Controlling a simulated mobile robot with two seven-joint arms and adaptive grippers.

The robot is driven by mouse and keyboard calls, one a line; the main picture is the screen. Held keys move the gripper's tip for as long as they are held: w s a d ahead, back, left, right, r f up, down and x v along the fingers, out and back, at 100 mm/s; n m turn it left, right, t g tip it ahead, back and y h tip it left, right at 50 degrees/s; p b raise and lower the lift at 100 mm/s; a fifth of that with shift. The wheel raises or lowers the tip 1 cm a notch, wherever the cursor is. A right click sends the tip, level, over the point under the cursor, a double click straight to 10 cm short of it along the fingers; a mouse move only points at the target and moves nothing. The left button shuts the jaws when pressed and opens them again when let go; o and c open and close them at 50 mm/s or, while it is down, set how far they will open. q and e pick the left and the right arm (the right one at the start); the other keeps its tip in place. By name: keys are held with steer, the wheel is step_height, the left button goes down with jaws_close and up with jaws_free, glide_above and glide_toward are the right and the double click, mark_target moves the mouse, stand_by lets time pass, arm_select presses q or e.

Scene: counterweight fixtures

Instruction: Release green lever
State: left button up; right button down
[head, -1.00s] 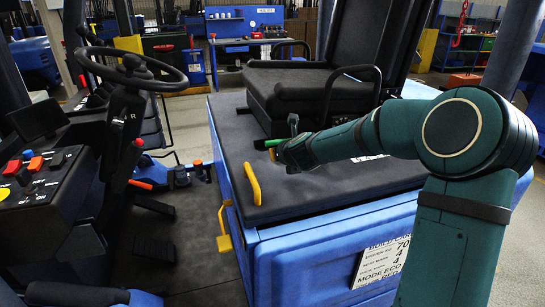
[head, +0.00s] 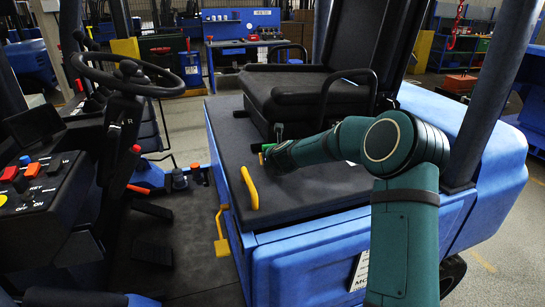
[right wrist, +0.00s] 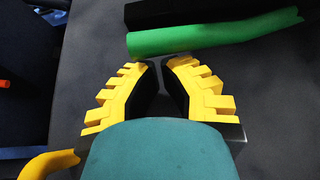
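The green lever (right wrist: 215,35) is a bright green bar lying across the upper right of the right wrist view, beside a black bar. In the head view only a small green piece of it (head: 268,147) shows; my right gripper hides the rest. My right gripper (right wrist: 160,68) has yellow stepped fingers with black pads. Its fingertips are close together with nothing seen between them, and they point at the lever's near side. The lever lies just beyond the tips, not between them; whether they touch it I cannot tell. My left gripper is not in view.
A yellow handle (head: 250,188) stands at the left edge of the dark seat deck, with a yellow pedal (head: 222,233) below it. A black seat (head: 310,92) stands behind the lever. A steering wheel (head: 129,72) and button panel (head: 32,188) are at left.

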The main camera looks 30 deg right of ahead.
mark_target(270, 140)
steer(key=shift+w+f, duration=0.15)
steer(key=shift+w, duration=0.05)
stand_by(0.4)
steer(key=shift+r, duration=0.5)
steer(key=shift+r+m+y+b, duration=0.2)
steer(key=shift+m+y+b, duration=0.1)
steer(key=shift+b, duration=0.05)
steer(key=shift+r, duration=0.4)
steer(key=shift+r+m+t+y+b, duration=0.3)
steer(key=shift+r+m+t+y, duration=0.1)
steer(key=shift+r+m+y, duration=0.25)
steer(key=r, duration=0.1)
steer(key=r+m+y, duration=0.1)
steer(key=shift+d+r+p, duration=0.2)
steer(key=shift+r+p, duration=0.1)
steer(key=shift+s+d+r+m+t+y+p, duration=0.1)
steer(key=shift+d+r+m+t+y+p, duration=0.25)
steer(key=shift+r+m+p, duration=0.25)
steer(key=shift+s+d+r+m+t+y+p, duration=0.1)
steer(key=shift+d+r+m+t+y+p, duration=0.25)
steer(key=shift+r, duration=0.35)
